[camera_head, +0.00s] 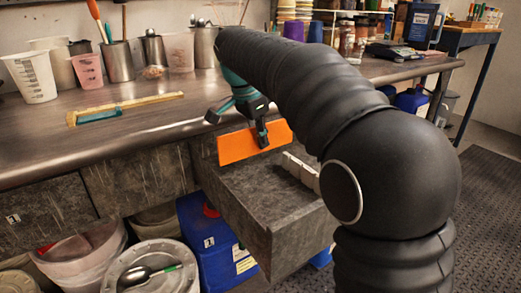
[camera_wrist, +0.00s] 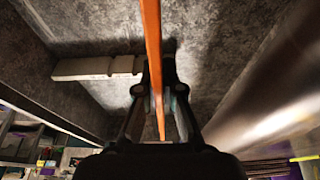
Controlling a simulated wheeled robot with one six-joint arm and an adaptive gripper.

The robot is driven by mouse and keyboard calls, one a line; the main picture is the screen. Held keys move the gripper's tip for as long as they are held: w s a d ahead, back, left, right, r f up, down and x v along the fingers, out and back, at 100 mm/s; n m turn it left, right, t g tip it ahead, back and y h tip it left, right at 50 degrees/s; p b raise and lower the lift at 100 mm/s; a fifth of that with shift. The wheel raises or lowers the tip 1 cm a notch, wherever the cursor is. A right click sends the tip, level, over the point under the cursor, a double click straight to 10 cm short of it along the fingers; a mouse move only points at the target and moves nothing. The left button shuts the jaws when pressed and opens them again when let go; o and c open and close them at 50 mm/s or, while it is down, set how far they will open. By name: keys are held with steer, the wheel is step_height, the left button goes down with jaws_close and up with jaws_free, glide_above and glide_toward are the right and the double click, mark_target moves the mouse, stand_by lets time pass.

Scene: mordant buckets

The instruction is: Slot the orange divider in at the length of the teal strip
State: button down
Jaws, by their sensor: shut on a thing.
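The orange divider (camera_head: 240,146) is a flat thin panel held upright above the open grey drawer (camera_head: 278,228). My gripper (camera_head: 262,136) is shut on it near its upper right part. In the wrist view the divider (camera_wrist: 153,60) shows edge-on between the fingers of my gripper (camera_wrist: 160,100). The teal strip (camera_head: 99,116) lies on the bench against a yellow ruler-like bar (camera_head: 150,101), at its left end. A pale slotted rail (camera_head: 300,172) runs inside the drawer; it also shows in the wrist view (camera_wrist: 95,68). My arm hides the drawer's right part.
The metal bench top (camera_head: 150,128) overhangs the drawer, its front edge close behind the divider. Cups and tins stand at the back left. The visible drawer floor is bare.

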steer(key=shift+r+p, duration=1)
steer(key=shift+r, duration=2.7)
steer(key=shift+d, duration=0.1)
